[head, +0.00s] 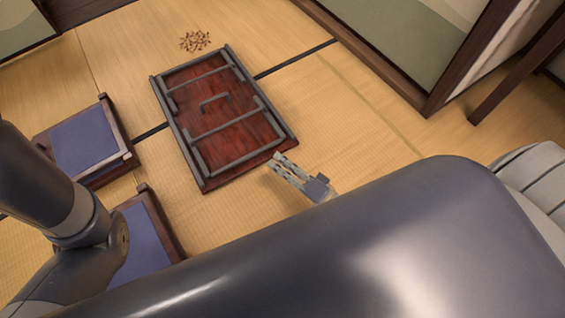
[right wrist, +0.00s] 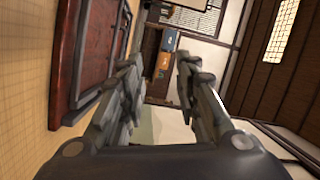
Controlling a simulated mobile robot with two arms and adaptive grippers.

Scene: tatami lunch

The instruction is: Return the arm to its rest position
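My right gripper (head: 276,162) shows small past my large grey arm link, near the right front edge of the low red-brown table. In the right wrist view its two fingers stand apart, with nothing between them (right wrist: 158,68). The arm link hides part of its wrist. My left arm shows at the left of the head view, but its gripper is out of sight.
Tatami at right (head: 375,125) is clear up to a wooden post (head: 512,75).

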